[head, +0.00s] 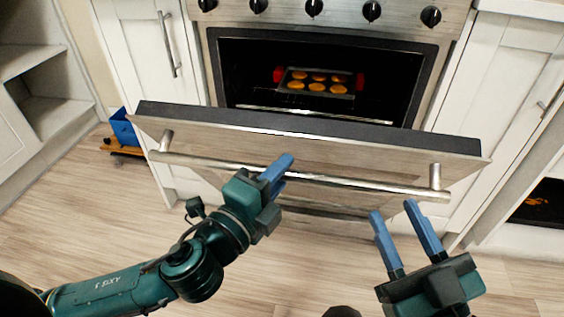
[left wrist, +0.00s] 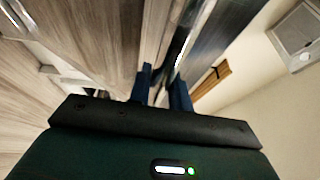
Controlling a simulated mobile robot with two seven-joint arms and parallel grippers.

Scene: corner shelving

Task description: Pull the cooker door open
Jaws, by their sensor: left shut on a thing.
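The cooker door (head: 330,154) is partly open, tilted down toward me, with the oven cavity (head: 250,75) showing above it. A long metal handle bar (head: 350,183) runs along its front. My left gripper (head: 278,172) is at the middle of the handle, its blue fingers shut on the bar. In the left wrist view its fingers (left wrist: 161,90) show only in part, and the grasp itself is hard to make out. My right gripper (head: 394,218) is open and empty, below the right end of the handle and apart from it.
A tray (head: 318,82) with several round yellow-orange items sits inside the oven, with red pieces at its ends. Black knobs (head: 314,7) line the panel above. White cabinets (head: 150,60) flank the cooker.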

